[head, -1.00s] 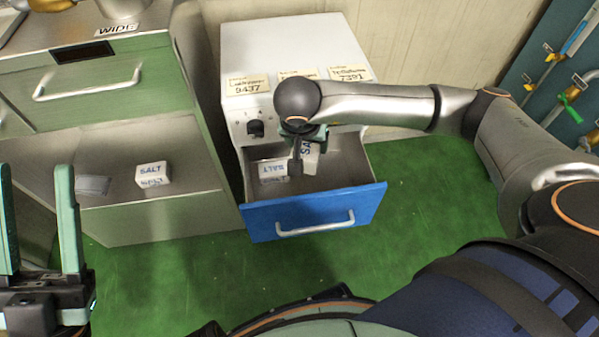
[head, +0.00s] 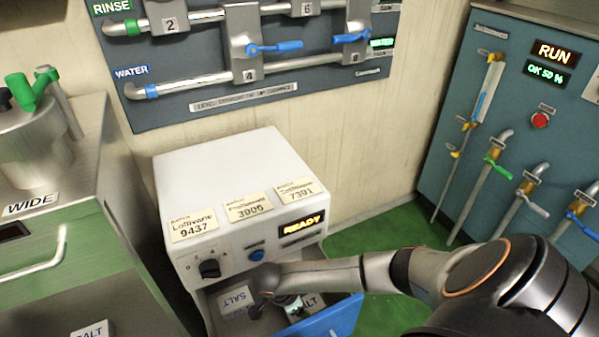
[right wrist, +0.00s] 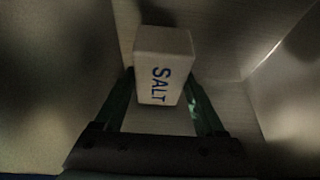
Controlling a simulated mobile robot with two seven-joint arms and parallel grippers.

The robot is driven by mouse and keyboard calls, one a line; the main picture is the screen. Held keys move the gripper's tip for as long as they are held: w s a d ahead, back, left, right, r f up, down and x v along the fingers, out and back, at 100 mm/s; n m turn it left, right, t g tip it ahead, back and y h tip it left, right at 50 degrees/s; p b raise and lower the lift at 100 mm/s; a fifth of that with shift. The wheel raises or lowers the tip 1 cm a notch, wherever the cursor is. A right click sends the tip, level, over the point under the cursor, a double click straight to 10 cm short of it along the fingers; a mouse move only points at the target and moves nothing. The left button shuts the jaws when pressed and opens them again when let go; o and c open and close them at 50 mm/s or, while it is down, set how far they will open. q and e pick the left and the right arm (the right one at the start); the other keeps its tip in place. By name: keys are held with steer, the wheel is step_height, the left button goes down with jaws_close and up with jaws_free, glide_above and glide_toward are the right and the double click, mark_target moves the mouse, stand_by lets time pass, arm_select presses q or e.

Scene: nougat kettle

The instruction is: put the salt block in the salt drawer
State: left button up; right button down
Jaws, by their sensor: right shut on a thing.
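The salt drawer (head: 338,318) is pulled out of the white cabinet and has a blue front. My right gripper (head: 290,306) is down inside it, partly hidden by its own arm. It is shut on a white salt block (head: 312,300), which also shows between the green fingers in the right wrist view (right wrist: 163,65), with drawer walls around it. Whether the block touches the drawer floor I cannot tell. My left gripper is out of view.
The white cabinet (head: 240,190) has a knob, a blue button and a lit READY sign. Pipe panels stand behind and right. Green floor is open at right.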

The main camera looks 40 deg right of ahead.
step_height(320, 180, down, 4)
steer(key=shift+r+b, duration=0.1)
steer(key=shift+b, duration=0.85)
steer(key=shift+w, duration=0.1)
steer(key=shift+f, duration=0.3)
jaws_free()
steer(key=shift+r, duration=0.1)
